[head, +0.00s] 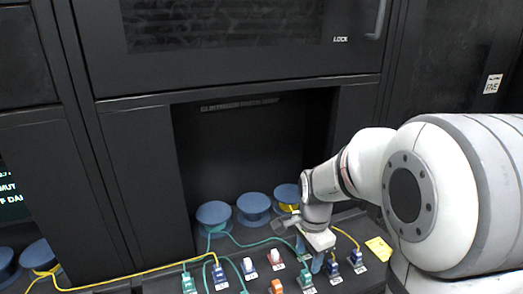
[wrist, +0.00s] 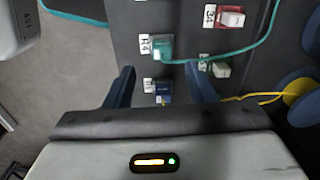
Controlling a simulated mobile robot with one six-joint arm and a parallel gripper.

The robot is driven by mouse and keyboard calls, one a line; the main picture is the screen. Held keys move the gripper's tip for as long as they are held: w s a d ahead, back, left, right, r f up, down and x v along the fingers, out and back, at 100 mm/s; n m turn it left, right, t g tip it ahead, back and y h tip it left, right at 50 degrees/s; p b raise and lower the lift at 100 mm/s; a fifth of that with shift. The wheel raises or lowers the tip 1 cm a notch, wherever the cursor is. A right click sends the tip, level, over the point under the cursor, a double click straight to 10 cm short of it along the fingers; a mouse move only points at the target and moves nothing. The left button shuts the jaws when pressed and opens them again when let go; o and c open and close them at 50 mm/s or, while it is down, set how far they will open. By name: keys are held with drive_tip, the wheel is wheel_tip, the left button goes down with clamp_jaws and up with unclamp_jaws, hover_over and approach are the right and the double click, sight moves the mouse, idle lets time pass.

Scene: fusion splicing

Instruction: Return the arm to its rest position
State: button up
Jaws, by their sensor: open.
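My gripper (wrist: 160,88) is open in the wrist view, its two blue fingers apart on either side of a blue connector (wrist: 164,90) on the dark panel. I cannot tell how far the fingers are from the panel. In the head view my white arm (head: 368,160) reaches in from the right, bent, with its wrist low over the right part of the connector rows. My gripper (head: 318,264) hangs there among the connectors, partly hidden by the wrist. Nothing shows between the fingers as held.
Blue spools (head: 214,212) stand in the recess of the black cabinet (head: 140,170). A yellow cable (head: 130,276) and green cables cross the panel.

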drive_tip(key=s+r+n+t, duration=0.2)
drive_tip(key=s+r+n, duration=0.6)
drive_tip(key=s+n, duration=0.5)
drive_tip(key=shift+s+n+t, duration=0.35)
drive_tip(key=shift+n+t, duration=0.05)
